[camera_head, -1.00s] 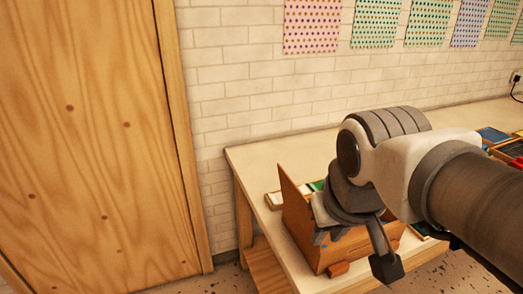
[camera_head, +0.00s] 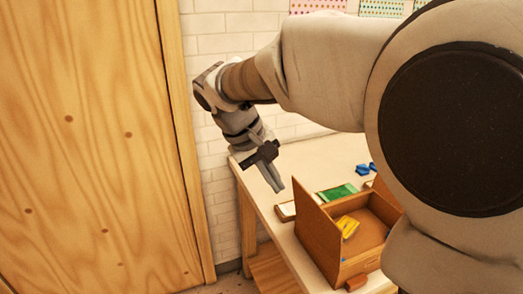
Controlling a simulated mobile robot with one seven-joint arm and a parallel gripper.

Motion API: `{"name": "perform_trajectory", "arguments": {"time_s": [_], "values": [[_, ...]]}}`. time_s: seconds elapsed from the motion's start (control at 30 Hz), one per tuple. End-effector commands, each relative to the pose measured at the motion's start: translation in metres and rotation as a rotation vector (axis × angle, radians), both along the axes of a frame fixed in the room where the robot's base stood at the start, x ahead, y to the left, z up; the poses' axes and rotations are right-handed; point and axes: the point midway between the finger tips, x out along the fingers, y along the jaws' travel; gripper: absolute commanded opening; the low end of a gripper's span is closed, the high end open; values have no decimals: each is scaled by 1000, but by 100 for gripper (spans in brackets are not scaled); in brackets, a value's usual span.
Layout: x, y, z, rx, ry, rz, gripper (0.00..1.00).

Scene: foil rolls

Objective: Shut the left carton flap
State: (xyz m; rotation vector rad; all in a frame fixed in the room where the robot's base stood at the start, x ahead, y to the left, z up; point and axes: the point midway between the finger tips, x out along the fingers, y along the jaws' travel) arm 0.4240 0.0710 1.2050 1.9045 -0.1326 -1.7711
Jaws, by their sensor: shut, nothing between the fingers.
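The brown carton (camera_head: 354,266) sits on the table, its top open and a yellow item (camera_head: 348,226) inside. Its left flap (camera_head: 317,232) stands up, seen from its outer side. A brown panel (camera_head: 385,189) at the far right of the carton may be another flap; my arm partly hides it. My gripper (camera_head: 277,185) is shut and empty. It points down beyond the carton's left side, up and left of the left flap in the picture, with a visible gap between them. The carton's right side is hidden by my arm.
Blue pieces (camera_head: 364,169) lie farther back. A small brown block (camera_head: 356,283) is at the carton's front. The table (camera_head: 310,155) is clear toward its back left. A wooden door (camera_head: 90,150) stands left.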

Motion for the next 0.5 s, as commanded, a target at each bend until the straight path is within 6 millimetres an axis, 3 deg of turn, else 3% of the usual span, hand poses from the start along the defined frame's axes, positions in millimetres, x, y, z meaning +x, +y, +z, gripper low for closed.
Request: {"name": "perform_trajectory", "arguments": {"time_s": [0.43, 0.5], "values": [[11, -39, -83, 1, 3, -4, 0], [15, -50, -77, 2, -1, -6, 0]]}}
